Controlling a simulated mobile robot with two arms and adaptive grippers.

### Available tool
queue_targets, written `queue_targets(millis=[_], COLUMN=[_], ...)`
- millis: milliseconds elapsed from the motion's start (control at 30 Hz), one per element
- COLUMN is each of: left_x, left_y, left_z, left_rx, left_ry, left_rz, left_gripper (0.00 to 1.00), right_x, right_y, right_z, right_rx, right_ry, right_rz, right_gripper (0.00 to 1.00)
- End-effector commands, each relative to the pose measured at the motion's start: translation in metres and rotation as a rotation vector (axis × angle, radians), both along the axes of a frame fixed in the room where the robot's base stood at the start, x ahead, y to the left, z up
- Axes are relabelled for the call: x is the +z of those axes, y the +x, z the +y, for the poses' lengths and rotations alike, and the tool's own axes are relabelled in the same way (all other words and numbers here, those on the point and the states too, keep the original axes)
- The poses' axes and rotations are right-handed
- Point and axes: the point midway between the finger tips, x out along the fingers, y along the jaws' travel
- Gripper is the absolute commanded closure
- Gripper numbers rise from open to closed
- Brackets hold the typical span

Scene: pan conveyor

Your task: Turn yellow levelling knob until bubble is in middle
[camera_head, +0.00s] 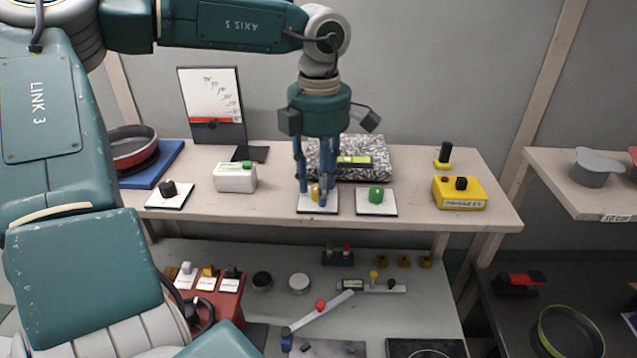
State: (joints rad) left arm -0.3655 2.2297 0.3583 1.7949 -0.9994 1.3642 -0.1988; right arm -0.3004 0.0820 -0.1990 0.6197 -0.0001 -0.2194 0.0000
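The yellow levelling knob (316,193) stands on a white square plate (331,208) near the front of the bench. My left gripper (313,197) points straight down over it, one finger on each side of the knob. The fingers partly hide it, and I cannot tell whether both touch it. Behind the gripper lies a speckled slab (372,146) with a yellow-green level vial (353,160) on it. The gripper hides part of the slab, and the bubble is too small to make out. My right gripper is not in view.
A green knob (376,195) stands close right of the gripper. A black knob (168,188), a white box (235,178) and a yellow box (460,193) are also on the bench. A framed sheet (212,100) stands behind. The lower shelf (440,290) holds several small parts.

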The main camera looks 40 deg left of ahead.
Motion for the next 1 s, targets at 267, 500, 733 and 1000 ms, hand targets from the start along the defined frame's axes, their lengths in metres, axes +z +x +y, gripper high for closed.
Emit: queue_targets(millis=[267, 500, 733, 1000], left_x=[0.0, 0.028, 0.077, 0.114], left_y=[0.0, 0.001, 0.0, -0.001], left_z=[0.0, 0.0, -0.001, -0.001], left_rx=[0.001, 0.002, 0.002, 0.001], left_ry=[0.0, 0.001, 0.001, 0.001], left_rz=[0.001, -0.004, -0.003, -0.001], left_gripper=[0.6, 0.6, 0.6, 0.6], right_x=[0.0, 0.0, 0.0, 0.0], right_y=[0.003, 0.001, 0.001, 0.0], right_z=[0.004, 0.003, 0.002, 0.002], right_rx=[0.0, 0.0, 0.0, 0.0], right_ry=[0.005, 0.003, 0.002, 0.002], right_rz=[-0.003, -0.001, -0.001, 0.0], right_gripper=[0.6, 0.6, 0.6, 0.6])
